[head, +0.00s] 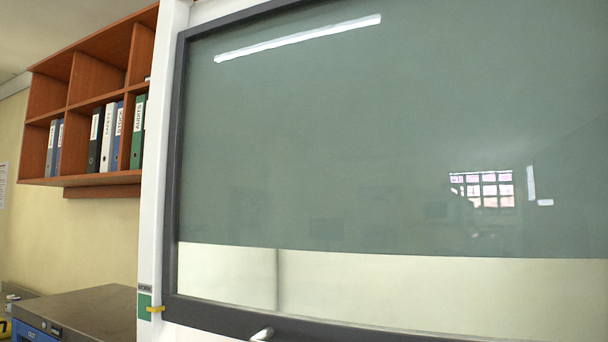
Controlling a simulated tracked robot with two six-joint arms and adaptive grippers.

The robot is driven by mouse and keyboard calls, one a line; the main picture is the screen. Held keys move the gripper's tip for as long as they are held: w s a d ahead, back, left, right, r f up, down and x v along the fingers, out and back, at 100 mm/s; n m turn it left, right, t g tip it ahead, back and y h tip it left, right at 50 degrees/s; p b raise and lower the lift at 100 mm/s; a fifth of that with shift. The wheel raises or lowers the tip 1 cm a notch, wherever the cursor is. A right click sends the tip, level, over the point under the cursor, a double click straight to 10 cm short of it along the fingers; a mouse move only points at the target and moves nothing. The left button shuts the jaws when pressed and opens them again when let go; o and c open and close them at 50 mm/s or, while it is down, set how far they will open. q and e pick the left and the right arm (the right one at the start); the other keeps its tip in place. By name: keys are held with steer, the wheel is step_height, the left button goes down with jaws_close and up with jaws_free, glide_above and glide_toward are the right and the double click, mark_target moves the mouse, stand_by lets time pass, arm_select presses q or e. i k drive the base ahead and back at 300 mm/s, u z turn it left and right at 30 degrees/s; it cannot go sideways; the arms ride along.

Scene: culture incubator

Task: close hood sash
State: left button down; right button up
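The hood sash is a large glass pane (360,150) in a dark grey frame, and it fills most of the head view. Its lower bar (230,318) runs along the bottom of the picture. A small silver piece (262,334), perhaps a handle, shows at that bar and is cut off by the bottom edge. What lies below the bar is out of view. Neither gripper is in view.
A wooden wall shelf (100,184) with several binders hangs at the upper left. A grey-topped cabinet or bench (85,308) with a blue front stands at the lower left, beside the post. The glass reflects a window and lights.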

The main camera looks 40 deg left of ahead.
mark_target(237, 321)
steer(key=z, duration=5.25)
steer(key=i, duration=0.55)
steer(key=z, duration=5.85)
steer(key=i, duration=0.6)
steer(key=z, duration=0.1)
